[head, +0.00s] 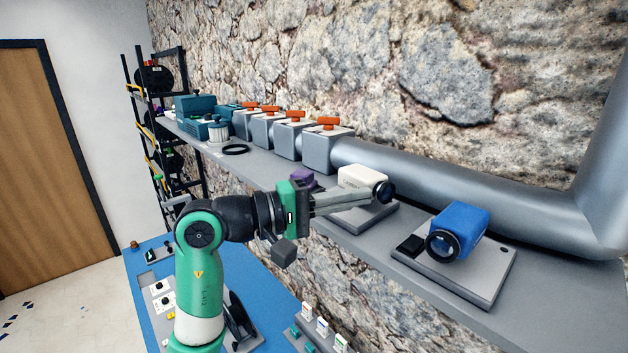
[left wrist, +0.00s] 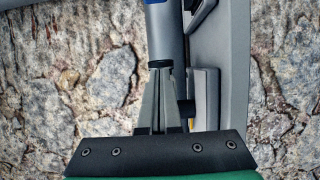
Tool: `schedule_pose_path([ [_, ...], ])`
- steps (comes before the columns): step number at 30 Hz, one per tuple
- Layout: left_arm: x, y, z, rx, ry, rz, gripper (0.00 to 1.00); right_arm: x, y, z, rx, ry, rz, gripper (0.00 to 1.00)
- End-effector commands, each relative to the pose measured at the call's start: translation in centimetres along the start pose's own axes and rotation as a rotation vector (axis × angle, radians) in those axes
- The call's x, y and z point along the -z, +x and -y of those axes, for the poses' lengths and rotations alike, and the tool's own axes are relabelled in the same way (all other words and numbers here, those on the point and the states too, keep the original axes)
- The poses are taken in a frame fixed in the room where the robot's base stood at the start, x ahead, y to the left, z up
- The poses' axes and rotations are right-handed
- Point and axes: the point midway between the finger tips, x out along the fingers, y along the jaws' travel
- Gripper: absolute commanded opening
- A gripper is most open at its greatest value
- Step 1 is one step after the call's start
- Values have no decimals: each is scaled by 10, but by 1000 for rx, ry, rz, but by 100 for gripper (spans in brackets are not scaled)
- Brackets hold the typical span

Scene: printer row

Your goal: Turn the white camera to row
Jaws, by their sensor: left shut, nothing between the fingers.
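The white camera (head: 362,179) sits on a grey base plate (head: 376,220) on the wall shelf, between a purple device and the blue camera. Its dark lens (head: 384,191) faces right and towards the front. My left gripper (head: 368,197) reaches in from the left with its fingers along the front side of the white camera, close to the lens. I cannot tell whether they touch it. In the left wrist view the fingers (left wrist: 159,92) are together, with nothing seen between them. The white camera is not clearly recognisable there. My right gripper is not in view.
The blue camera (head: 459,228) stands on its own plate to the right. The purple device (head: 303,179) is partly hidden behind my left gripper. A thick grey pipe (head: 440,189) and boxes with orange handles (head: 328,123) run along the stone wall. A blue table (head: 145,263) lies below.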

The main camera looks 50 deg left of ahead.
Motion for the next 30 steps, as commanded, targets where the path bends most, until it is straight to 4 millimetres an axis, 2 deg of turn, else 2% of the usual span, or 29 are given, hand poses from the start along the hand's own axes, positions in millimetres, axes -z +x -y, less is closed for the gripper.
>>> schedule_pose_path([
  [12,-4,10,0,-1,1,1,0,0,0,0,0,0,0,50],
  [30,-6,10,0,0,1,2,0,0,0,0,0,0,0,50],
])
